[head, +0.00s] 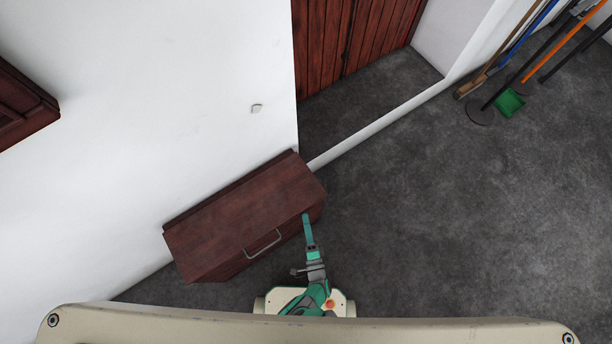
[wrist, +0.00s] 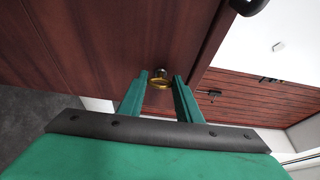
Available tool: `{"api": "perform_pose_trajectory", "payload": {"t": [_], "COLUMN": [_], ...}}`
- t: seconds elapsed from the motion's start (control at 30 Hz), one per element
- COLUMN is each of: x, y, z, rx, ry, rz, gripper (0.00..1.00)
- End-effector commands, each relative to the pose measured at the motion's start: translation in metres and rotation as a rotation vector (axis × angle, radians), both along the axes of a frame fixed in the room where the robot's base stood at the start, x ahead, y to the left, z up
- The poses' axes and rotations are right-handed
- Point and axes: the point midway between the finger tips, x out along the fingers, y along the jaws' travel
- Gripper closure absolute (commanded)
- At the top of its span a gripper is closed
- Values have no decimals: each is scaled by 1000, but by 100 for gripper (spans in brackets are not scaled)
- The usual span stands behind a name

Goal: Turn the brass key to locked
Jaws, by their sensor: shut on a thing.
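The brass key (wrist: 159,84) sits in a small round lock on the dark red-brown wooden face in the wrist view. Its bow appears as a flattened gold ring, lying roughly crosswise in the picture. My gripper (wrist: 161,77) has its two green fingers on either side of the key and is shut on it. In the head view my gripper (head: 307,219) reaches to the right end of the low wooden cabinet (head: 235,210). The key is hidden in that view. I cannot read any lock marking.
A metal handle (head: 262,243) is on the cabinet's front edge. A white wall stands behind the cabinet. A red plank door (head: 335,40) is beyond. Brooms and a green dustpan (head: 509,103) are at the upper right. The grey floor (head: 430,210) to the right is clear.

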Motion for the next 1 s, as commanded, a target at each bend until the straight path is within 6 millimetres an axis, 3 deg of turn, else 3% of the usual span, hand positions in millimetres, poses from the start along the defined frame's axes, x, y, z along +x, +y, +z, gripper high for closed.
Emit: {"api": "perform_pose_trajectory", "payload": {"t": [0.03,0.1,0.57,1.0], "x": [-1,-1,-6,-56], "y": [0,0,-1,-13], "z": [-1,-1,0,-1], "rx": [1,1,1,1], "ry": [2,2,1,1], "rz": [-2,-2,-2,-2], "gripper": [66,50,50,50]}}
